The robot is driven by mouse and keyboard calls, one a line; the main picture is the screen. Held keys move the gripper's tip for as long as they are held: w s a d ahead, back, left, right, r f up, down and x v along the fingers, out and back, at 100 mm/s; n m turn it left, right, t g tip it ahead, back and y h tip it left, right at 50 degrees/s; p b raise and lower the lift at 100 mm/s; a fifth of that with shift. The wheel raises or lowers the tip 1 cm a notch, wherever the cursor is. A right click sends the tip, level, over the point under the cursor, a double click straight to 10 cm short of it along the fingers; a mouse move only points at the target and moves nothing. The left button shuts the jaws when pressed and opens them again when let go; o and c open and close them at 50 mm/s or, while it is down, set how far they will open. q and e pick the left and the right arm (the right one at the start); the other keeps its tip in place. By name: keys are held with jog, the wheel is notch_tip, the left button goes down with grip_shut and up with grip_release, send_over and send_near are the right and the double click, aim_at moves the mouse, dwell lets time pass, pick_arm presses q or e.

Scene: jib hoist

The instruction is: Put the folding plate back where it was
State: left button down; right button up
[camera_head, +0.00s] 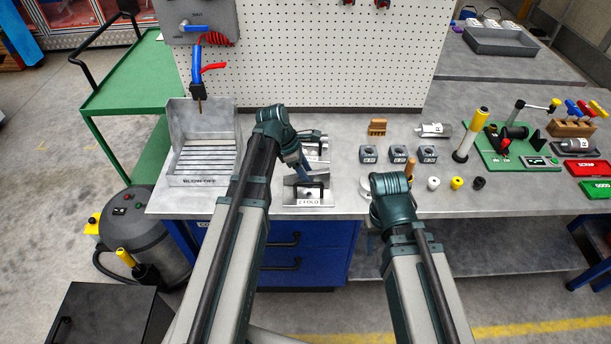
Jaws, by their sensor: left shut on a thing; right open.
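The folding plate (290,193) is a silver metal piece with a black handle and a white label reading "2 FOLD". It is at the bench's front edge, left of centre. My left gripper (304,166) reaches down to its handle and is shut on it. The wrist partly hides the grip, and I cannot tell whether the plate touches the bench. A similar metal plate (322,148) with a dark handle is just behind, partly hidden by my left arm. My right gripper (409,169) is open at the front edge, mostly hidden behind its wrist.
A blow-off tray (205,181) stands left on the bench. Several grey blocks (398,154), a brush (377,127) and small knobs (433,184) lie to the right. A green fixture (500,150) is further right. A pegboard (310,50) closes the back.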

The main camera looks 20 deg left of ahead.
pick_arm(q)
jog(key=shift+f, duration=0.15)
jog(key=shift+c, duration=1.2)
grip_release()
